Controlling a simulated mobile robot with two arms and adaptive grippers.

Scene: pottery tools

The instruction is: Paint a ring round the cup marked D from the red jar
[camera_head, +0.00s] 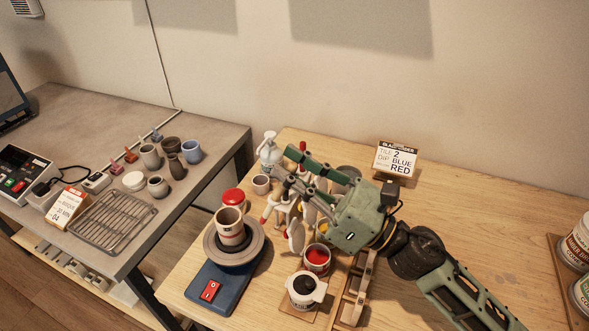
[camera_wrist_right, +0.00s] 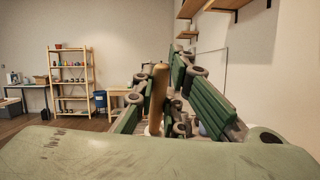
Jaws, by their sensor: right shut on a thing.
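My right gripper (camera_head: 300,178) is above the middle of the wooden table, to the right of the wheel. In the right wrist view a wooden handle (camera_wrist_right: 157,98) stands between its green fingers; it is shut on this handle. The handle's far end is hidden. A cream cup with darker bands (camera_head: 231,236) stands upright on a round wheel head (camera_head: 259,243) over a blue base; I cannot read a letter on it. The open red jar (camera_head: 317,259) stands below and right of the gripper, with red glaze inside. My left gripper is not in view.
A jar of dark glaze (camera_head: 303,291) stands in front of the red jar. A wooden rack (camera_head: 351,292) is beside them. The table's right middle is clear.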

